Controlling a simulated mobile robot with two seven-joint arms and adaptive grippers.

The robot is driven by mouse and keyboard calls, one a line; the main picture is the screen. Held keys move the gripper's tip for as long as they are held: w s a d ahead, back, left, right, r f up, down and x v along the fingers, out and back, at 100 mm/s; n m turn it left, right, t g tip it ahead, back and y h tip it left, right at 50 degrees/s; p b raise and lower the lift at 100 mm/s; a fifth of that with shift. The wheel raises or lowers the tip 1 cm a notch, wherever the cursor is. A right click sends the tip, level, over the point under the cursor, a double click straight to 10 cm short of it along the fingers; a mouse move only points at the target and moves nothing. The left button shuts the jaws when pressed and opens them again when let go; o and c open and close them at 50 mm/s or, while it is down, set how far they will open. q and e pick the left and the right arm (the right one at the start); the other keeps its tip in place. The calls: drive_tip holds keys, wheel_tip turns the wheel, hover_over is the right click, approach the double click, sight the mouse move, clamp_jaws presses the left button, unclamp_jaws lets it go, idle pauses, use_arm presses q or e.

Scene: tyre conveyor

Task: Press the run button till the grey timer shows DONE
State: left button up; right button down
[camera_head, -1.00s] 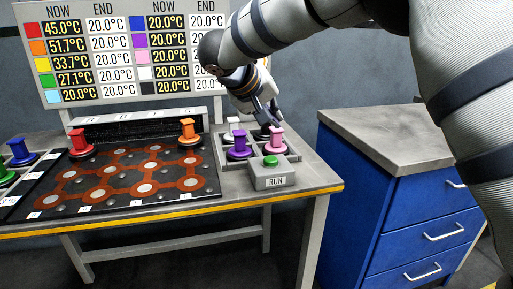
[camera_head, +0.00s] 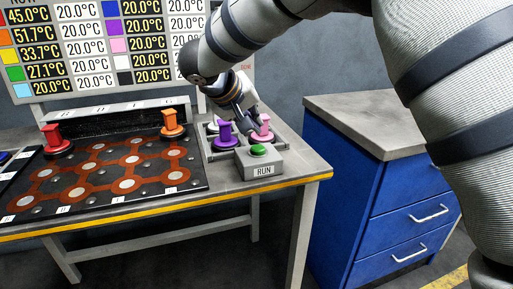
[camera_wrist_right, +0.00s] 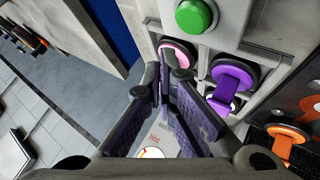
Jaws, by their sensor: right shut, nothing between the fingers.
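The run button is a green knob (camera_head: 258,151) on a grey box (camera_head: 262,167) labelled RUN, at the right front of the table. It also shows at the top of the right wrist view (camera_wrist_right: 195,15). My right gripper (camera_head: 255,113) is shut and empty. It hangs behind the button box, above the pink piece, apart from the button. Its dark fingers show in the right wrist view (camera_wrist_right: 168,75), below the button in the picture. A round white dial (camera_wrist_right: 152,153) is partly hidden by the gripper; I cannot tell whether it is the timer. My left gripper is out of view.
Pink (camera_head: 264,130) and purple (camera_head: 224,137) pieces stand in a tray beside the button box. Orange (camera_head: 172,123) and red (camera_head: 55,138) pieces stand on the black board (camera_head: 60,205). A temperature display (camera_head: 120,90) stands behind. A blue cabinet (camera_head: 345,180) stands right, across a gap.

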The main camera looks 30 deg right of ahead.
sight(254, 147)
drive_tip(key=shift+f, duration=1.2)
drive_tip(key=shift+f, duration=0.1)
idle(0.4)
drive_tip(key=shift+f, duration=0.35)
drive_tip(key=shift+f, duration=0.65)
idle(0.7)
drive_tip(key=shift+r, duration=0.1)
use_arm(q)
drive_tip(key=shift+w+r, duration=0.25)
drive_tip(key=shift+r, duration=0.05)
use_arm(e)
drive_tip(key=shift+r, duration=0.95)
drive_tip(key=shift+r, duration=0.1)
wheel_tip(254, 147, up, 3)
drive_tip(key=shift+f+p, duration=0.2)
drive_tip(key=shift+p, duration=0.2)
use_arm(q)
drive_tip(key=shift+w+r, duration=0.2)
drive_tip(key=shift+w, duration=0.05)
use_arm(e)
drive_tip(key=shift+r, duration=1.15)
